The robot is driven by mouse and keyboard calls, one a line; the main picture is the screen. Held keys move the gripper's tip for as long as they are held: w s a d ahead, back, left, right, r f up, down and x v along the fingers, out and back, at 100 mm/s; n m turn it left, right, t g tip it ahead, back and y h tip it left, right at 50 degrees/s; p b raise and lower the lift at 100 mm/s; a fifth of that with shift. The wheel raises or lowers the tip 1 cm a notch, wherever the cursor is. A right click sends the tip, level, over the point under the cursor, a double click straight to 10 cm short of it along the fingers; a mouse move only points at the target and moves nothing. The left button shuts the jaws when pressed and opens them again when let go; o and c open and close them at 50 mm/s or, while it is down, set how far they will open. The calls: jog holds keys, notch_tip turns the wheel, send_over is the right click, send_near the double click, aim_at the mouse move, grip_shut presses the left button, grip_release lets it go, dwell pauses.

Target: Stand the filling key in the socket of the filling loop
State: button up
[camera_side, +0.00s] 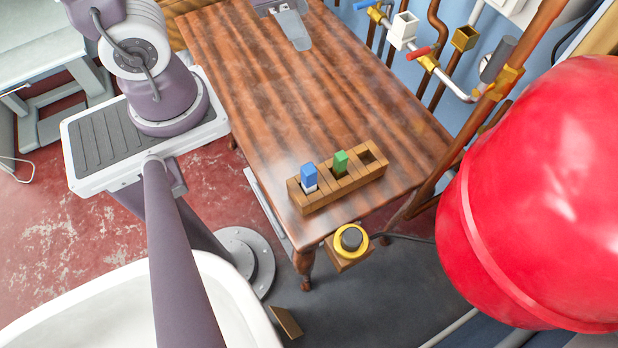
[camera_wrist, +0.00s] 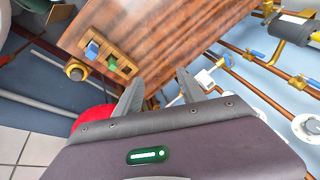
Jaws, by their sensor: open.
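A wooden rack (camera_side: 340,190) on the table holds a blue block-like piece (camera_side: 309,177), pale at its lower end, and a green piece (camera_side: 341,162). Both stand upright; I cannot tell which one is the filling key. The rack's right-hand slot is empty. On the wall pipework, a white open-topped box (camera_side: 403,30) sits between a blue and a red lever and looks like the filling loop's socket. My gripper (camera_wrist: 160,90) is open and empty, above the table's far side and away from the rack. In the side view it is partly cut off at the top edge.
The wooden table (camera_side: 310,90) is clear between rack and gripper. A brass open box (camera_side: 465,38) stands near the white one, among copper pipes and a gauge. A large red rounded body (camera_side: 545,190) fills the right.

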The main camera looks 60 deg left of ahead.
jog(key=w+d+f+m+g+h, duration=0.1)
jog(key=d+f+m, duration=0.2)
jog(key=f+m, duration=0.15)
jog(key=d+f+m+g, duration=0.1)
jog(key=d+f+m, duration=0.15)
jog(key=f, duration=0.35)
jog(key=m+g+h, duration=0.2)
jog(key=m+g, duration=0.1)
jog(key=m, duration=0.3)
send_near(310, 179)
notch_tip(310, 179, down, 5)
jog(key=shift+s+d, duration=0.15)
jog(key=f, duration=0.6)
jog(key=shift+w+d+f, duration=0.15)
jog(key=shift+w+f, duration=0.1)
jog(key=shift+f, duration=0.05)
grip_shut()
